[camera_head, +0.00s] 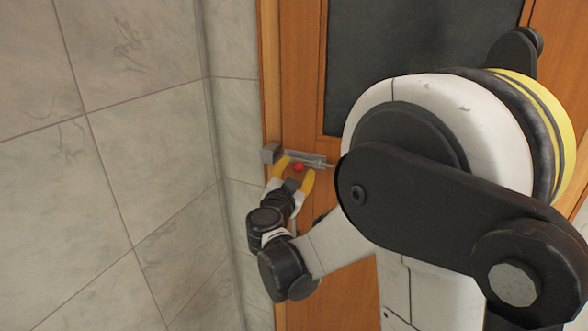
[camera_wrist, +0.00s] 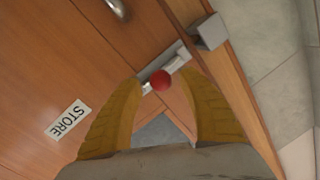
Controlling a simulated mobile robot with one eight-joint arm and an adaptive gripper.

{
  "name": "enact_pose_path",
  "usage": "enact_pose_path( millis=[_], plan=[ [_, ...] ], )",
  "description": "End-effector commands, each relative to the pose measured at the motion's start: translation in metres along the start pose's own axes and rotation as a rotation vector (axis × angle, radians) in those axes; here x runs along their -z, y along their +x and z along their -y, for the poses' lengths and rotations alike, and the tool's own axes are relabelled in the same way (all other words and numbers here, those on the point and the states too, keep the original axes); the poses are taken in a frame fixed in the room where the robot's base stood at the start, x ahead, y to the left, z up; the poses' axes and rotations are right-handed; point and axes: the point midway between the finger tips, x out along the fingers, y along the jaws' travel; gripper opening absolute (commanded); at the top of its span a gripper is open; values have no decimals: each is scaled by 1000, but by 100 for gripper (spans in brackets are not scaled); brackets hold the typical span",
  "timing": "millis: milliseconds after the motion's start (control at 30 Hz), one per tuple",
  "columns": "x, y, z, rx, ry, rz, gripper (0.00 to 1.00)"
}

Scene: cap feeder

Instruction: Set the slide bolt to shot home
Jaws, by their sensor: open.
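The slide bolt (camera_head: 308,159) is a grey metal bar on the wooden door, with a red round knob (camera_head: 298,167). A grey block-shaped keeper (camera_head: 271,153) sits on the door frame at its left. In the wrist view the bolt (camera_wrist: 174,66), the red knob (camera_wrist: 160,80) and the keeper (camera_wrist: 209,32) all show. My gripper (camera_head: 292,168) is open, with its yellow fingers on either side of the knob. In the wrist view the knob appears between the fingertips of my gripper (camera_wrist: 160,82). I cannot tell whether either finger touches it. Part of the bolt's right end is near my arm.
The wooden door (camera_head: 300,110) has a dark panel (camera_head: 420,40) above the bolt. A tiled wall (camera_head: 130,130) stands close on the left. In the wrist view a STORE label (camera_wrist: 68,120) and a metal handle (camera_wrist: 117,8) show on the door.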

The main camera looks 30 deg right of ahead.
Motion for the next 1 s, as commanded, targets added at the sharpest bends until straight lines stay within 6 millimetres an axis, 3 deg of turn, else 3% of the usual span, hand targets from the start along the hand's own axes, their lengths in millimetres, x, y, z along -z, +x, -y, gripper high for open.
enact_pose_path(
  millis=[167, 433, 600, 767, 1000],
  plan=[
    [0, 14, 0, -1, 0, 0, 47],
    [0, 15, 0, 0, 0, 1, 47],
    [0, 15, 0, 0, 0, 1, 0],
    [-1, 16, 2, 0, 0, 1, 0],
    [-16, 21, 30, 2, -1, 0, 0]
  ],
)
